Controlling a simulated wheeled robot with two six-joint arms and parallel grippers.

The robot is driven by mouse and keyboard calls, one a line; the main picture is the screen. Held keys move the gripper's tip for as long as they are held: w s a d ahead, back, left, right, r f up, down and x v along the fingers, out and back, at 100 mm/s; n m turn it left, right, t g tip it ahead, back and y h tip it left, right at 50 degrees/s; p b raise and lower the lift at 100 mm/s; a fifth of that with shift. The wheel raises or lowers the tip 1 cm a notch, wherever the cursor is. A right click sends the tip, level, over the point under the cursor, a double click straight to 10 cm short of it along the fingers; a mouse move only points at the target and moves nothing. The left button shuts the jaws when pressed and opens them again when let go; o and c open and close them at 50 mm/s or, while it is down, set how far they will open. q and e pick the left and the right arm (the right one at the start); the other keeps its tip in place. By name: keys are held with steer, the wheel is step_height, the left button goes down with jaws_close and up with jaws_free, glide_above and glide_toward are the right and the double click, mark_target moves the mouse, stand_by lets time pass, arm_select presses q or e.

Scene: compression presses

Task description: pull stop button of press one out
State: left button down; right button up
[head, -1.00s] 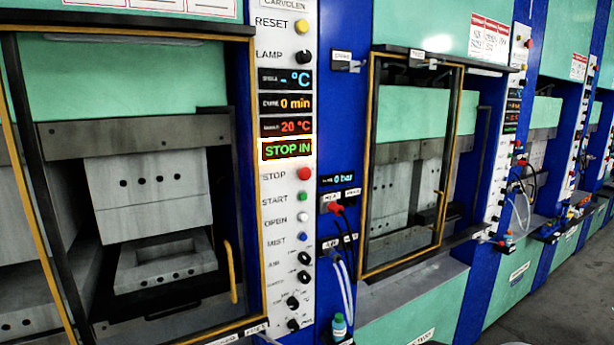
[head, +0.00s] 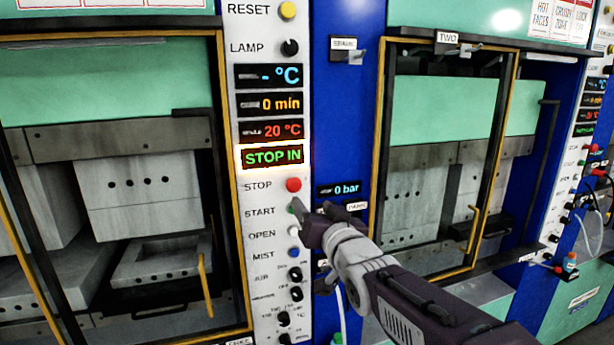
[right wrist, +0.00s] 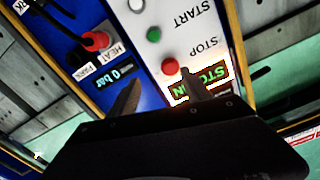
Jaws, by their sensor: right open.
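The red STOP button (head: 293,185) sits on the white control panel (head: 262,228) of the left press, just below the lit display (head: 273,156) reading "STOP IN". My right gripper (head: 312,207) is open in front of the panel, just below and to the right of the button. It hides part of the green START button (head: 294,206). In the right wrist view the red STOP button (right wrist: 170,67) shows beyond the two spread fingers (right wrist: 160,92), apart from them as far as I can tell. My left gripper is not in view.
The yellow RESET knob (head: 288,10) and black LAMP knob (head: 290,47) are higher on the panel. The white OPEN button (head: 293,231) and blue MIST button (head: 294,252) lie below. Press two's framed door (head: 447,150) stands to the right.

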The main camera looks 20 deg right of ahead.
mark_target(293, 188)
steer(key=w+p, duration=0.1)
steer(key=w, duration=0.1)
steer(key=w+p, duration=0.2)
steer(key=w, duration=0.1)
steer(key=w+a+r+p, duration=0.1)
steer(key=w, duration=0.2)
steer(key=shift+a+r+p, duration=0.1)
steer(key=shift+p, duration=0.2)
steer(key=shift+w+a, duration=0.2)
steer(key=shift+w, duration=0.05)
steer(key=shift+s+a, duration=0.1)
steer(key=shift+a, duration=0.3)
steer(key=shift+d, duration=0.25)
steer(key=c, duration=0.9)
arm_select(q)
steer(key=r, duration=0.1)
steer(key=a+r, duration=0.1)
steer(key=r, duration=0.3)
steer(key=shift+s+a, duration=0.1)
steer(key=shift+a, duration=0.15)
arm_select(e)
jaws_close()
